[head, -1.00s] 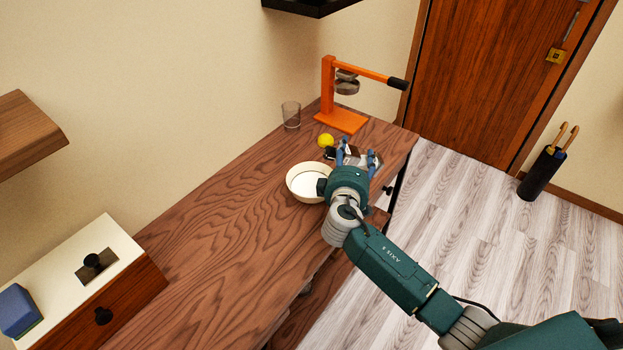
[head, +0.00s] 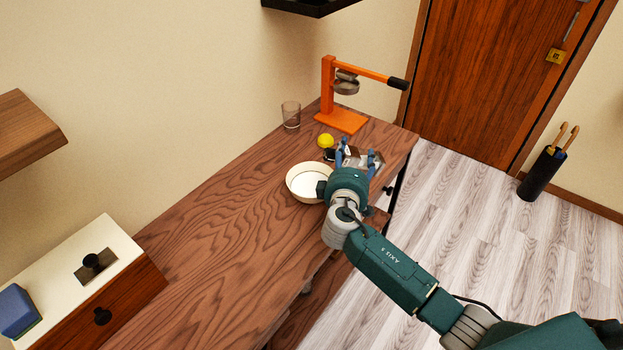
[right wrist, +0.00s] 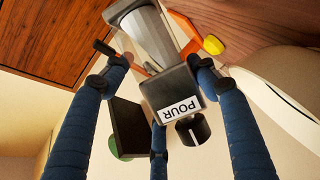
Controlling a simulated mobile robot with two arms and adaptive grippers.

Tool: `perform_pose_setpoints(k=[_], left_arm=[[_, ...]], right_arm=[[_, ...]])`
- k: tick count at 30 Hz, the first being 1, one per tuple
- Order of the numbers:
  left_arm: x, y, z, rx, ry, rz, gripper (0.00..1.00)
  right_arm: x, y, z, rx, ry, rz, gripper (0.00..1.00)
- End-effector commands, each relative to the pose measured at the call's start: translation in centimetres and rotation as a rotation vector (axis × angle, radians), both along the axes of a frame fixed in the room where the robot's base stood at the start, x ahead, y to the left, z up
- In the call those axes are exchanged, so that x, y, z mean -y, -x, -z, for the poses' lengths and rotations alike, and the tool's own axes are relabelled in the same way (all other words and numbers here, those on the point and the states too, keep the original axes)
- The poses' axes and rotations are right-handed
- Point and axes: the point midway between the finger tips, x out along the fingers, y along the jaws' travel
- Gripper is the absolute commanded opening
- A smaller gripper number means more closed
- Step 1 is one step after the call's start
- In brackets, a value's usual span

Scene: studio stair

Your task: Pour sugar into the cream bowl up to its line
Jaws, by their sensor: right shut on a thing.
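The cream bowl (head: 296,193) stands on the wooden counter, with a thin dark line around its inside. Whether it holds any sugar cannot be told. Its pale rim and side also show at the right of the right wrist view (right wrist: 285,105). My right gripper (head: 357,152) is just right of and beyond the bowl. Its blue fingers are shut on a container with a clear greyish body (right wrist: 150,38) and a dark top labelled POUR (right wrist: 165,88). In the head view the fingers hide most of this container. Its contents cannot be made out. My left gripper is not in view.
A yellow ball-like thing (head: 326,141) lies just beyond the bowl. A clear glass (head: 291,115) and an orange press (head: 328,95) stand at the counter's far end. A white-topped drawer box (head: 80,255) is at the near left. The counter between box and bowl is clear.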

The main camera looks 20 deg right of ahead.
Motion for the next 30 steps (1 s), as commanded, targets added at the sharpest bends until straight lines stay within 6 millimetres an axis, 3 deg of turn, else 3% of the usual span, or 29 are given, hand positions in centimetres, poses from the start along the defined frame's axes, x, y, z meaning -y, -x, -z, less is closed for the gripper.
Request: perform_pose_setpoints(k=[30], left_arm=[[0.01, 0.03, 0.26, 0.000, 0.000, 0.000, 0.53]], right_arm=[[-0.10, -0.04, -0.06, -0.005, 0.061, 0.000, 0.25]])
